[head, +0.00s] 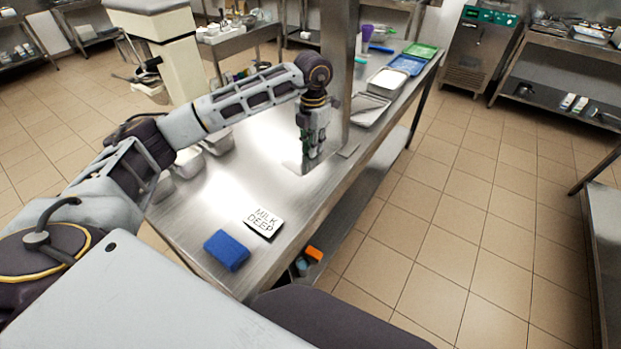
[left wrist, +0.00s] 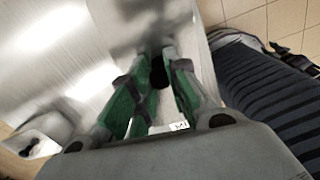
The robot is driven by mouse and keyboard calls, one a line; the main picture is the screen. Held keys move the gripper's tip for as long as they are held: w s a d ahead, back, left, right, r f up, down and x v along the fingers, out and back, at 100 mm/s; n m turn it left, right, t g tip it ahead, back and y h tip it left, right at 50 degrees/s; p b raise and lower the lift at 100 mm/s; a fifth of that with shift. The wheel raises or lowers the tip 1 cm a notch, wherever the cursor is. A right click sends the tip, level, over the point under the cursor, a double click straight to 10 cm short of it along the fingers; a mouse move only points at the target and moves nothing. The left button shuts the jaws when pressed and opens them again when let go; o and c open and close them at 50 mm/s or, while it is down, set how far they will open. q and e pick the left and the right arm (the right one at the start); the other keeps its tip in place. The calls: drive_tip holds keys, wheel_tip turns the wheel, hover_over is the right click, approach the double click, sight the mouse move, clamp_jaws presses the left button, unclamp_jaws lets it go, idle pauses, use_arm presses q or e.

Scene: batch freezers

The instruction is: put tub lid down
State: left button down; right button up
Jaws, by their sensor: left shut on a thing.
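My left gripper (head: 308,152) points down over the middle of the steel table, just left of the upright post. In the left wrist view its green fingers (left wrist: 158,72) are closed around a dark round knob. The knob appears to belong to the tub lid (head: 294,168), a thin flat steel piece that shows as a greyish patch under the fingertips. The lid blends with the shiny table, and the gripper hides part of it. I cannot tell whether it touches the table or hangs slightly above it. My right gripper is not in view.
The steel table (head: 215,205) has bare room left of the gripper. Steel tubs (head: 217,141) stand at its left edge. A "MILK DEEP" card (head: 263,222) and a blue block (head: 227,250) lie near the front. The post (head: 339,75) stands close right; trays (head: 387,81) lie beyond.

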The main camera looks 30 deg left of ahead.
use_arm(q)
drive_tip(key=shift+n, duration=1.3)
drive_tip(key=n, duration=0.2)
drive_tip(key=shift+n, duration=0.9)
drive_tip(key=shift+s+n, duration=0.1)
drive_tip(key=shift+n, duration=0.6)
drive_tip(key=shift+a+n, duration=0.1)
drive_tip(key=shift+n, duration=1.8)
drive_tip(key=n, duration=0.3)
drive_tip(key=shift+s+n, duration=0.1)
drive_tip(key=shift+n, duration=3.7)
drive_tip(key=shift+s+n, duration=0.1)
drive_tip(key=shift+n, duration=0.8)
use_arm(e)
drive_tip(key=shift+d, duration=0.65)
